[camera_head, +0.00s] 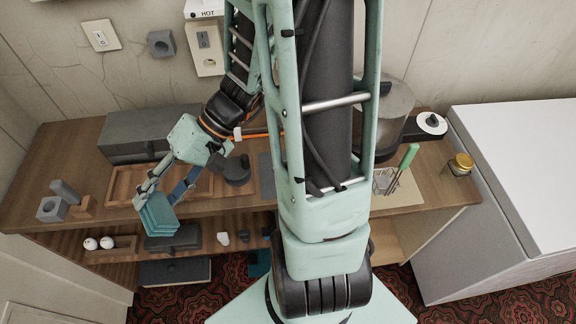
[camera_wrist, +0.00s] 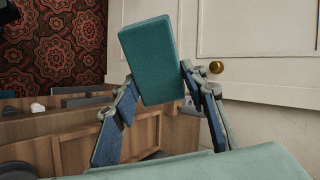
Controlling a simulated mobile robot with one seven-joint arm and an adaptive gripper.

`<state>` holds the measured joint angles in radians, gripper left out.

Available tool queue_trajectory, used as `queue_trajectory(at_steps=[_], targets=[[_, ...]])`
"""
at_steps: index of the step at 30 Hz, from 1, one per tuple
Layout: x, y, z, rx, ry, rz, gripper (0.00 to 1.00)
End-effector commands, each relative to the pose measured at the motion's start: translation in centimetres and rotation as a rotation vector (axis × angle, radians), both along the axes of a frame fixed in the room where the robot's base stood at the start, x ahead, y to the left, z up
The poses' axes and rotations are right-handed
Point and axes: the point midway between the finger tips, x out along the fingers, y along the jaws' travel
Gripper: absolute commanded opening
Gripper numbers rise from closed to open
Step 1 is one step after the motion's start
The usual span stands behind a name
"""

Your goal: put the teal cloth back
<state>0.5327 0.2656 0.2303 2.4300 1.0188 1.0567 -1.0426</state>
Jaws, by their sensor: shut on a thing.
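The teal cloth (camera_head: 158,214) is a folded, block-shaped bundle. My gripper (camera_head: 160,196) is shut on it and holds it at the front edge of the wooden counter, left of the middle. In the wrist view the cloth (camera_wrist: 150,62) sits tilted between the two fingertips of my gripper (camera_wrist: 158,78). Another teal item (camera_head: 259,262) shows low under the counter, partly hidden; I cannot tell what it is.
A wooden tray (camera_head: 120,187) lies on the counter (camera_head: 75,150) behind the cloth. A grey block with a hole (camera_head: 52,209) stands at the left. The lower shelf holds white balls (camera_head: 91,243) and a dark case (camera_head: 172,240). A white door with a brass knob (camera_wrist: 216,67) shows in the wrist view.

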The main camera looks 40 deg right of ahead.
Motion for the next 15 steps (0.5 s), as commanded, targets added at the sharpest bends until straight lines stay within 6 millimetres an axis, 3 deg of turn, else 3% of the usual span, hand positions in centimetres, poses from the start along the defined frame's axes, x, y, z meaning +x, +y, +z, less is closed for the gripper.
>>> queue_trajectory(at_steps=[4, 8, 11, 15], targets=[[-3.8, -0.9, -1.1, -0.198, -0.016, 0.237, 0.16], [-6.8, -3.4, -2.6, -0.386, -0.064, 0.446, 0.16], [-8.4, -6.5, -3.7, -0.530, -0.131, 0.601, 0.16], [-9.3, -12.7, -4.3, -0.715, -0.261, 0.799, 0.16]])
